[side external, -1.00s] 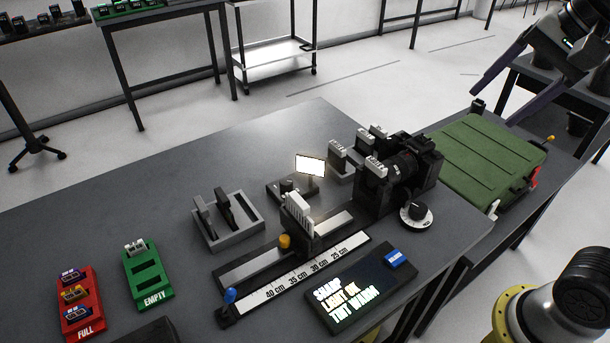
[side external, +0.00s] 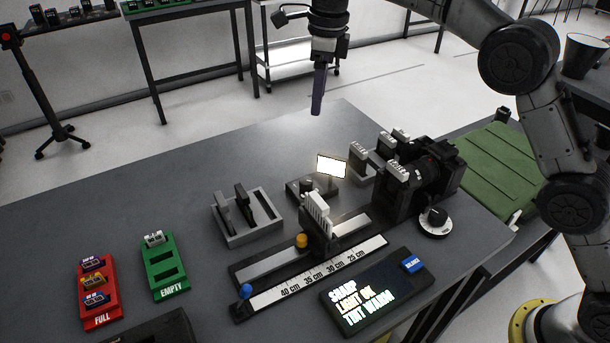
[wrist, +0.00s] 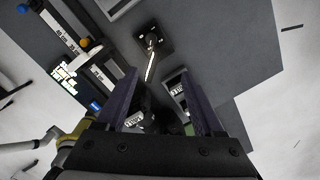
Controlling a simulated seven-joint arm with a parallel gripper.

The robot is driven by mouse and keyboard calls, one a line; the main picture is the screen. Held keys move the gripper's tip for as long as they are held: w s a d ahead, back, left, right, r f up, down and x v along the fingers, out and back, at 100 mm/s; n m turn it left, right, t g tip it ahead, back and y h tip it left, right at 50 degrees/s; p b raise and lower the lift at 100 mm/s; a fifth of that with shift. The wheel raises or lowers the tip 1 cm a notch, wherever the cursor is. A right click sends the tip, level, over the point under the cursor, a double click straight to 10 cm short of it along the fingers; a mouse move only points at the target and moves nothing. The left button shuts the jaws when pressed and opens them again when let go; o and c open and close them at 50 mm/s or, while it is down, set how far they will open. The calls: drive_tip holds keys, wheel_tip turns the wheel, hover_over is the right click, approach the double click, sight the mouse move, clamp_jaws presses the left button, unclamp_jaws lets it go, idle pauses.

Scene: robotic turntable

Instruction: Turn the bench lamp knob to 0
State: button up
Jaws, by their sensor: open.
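The bench lamp is a small dark base with a black knob (side external: 306,186) and a bright, lit white panel (side external: 331,167) behind it. The knob's pointer and any scale marks are too small to read. In the wrist view the lamp base (wrist: 152,37) is near the top middle, with the lit panel (wrist: 150,66) seen edge-on below it. My gripper (side external: 318,108) hangs pointing down, above and behind the lamp, apart from it. In the wrist view its two purple-grey fingers (wrist: 162,95) are spread with nothing held between them.
A black camera-like device (side external: 425,165) and a white-rimmed dial (side external: 435,222) stand to the right. A ruler rail (side external: 310,275) with a card holder and a display reading "SHARP, LIGHT OK, TINT WARM" (side external: 375,300) are in front. A grey slotted rack (side external: 265,232) stands left.

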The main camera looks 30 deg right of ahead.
drive_tip(key=g, duration=0.1)
hover_over(305, 180)
wheel_tip(305, 180, down, 8)
drive_tip(key=r, duration=0.1)
drive_tip(key=shift+n, duration=0.3)
wheel_tip(305, 180, down, 14)
drive_tip(key=shift+r, duration=0.1)
drive_tip(key=shift+c, duration=0.2)
clamp_jaws()
